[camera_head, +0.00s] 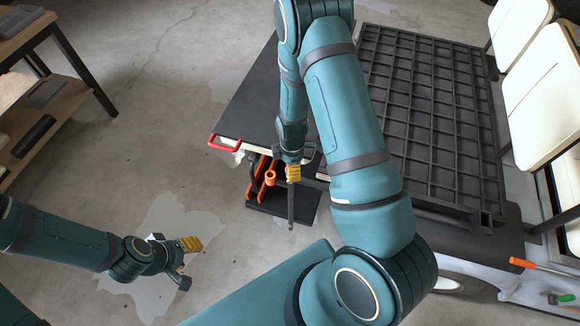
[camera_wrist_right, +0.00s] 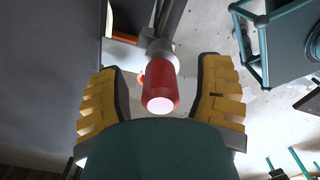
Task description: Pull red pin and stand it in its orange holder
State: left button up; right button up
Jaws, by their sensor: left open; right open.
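The red pin (camera_wrist_right: 160,88) shows in the right wrist view as a red cylinder with a pale end, joined to a grey fitting. It lies between the two spread yellow fingers of my right gripper (camera_wrist_right: 158,98), with room on both sides. In the head view my right gripper (camera_head: 293,174) is at the cart's front edge, and I cannot make out the pin there. An orange part (camera_head: 270,178), possibly the holder, stands just left of that gripper; a bit of orange also shows behind the pin in the wrist view. My left gripper (camera_head: 187,261) is open and empty above the floor.
A black grid panel (camera_head: 430,110) lies to the right of my right arm. Cream seats (camera_head: 545,90) stand at far right, a wooden shelf (camera_head: 50,120) at far left. The floor around my left gripper is clear.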

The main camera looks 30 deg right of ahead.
jog(key=shift+o, duration=0.2)
grip_shut()
jog(key=shift+r, duration=0.25)
jog(key=shift+r+p, duration=2.05)
jog(key=shift+r, duration=0.6)
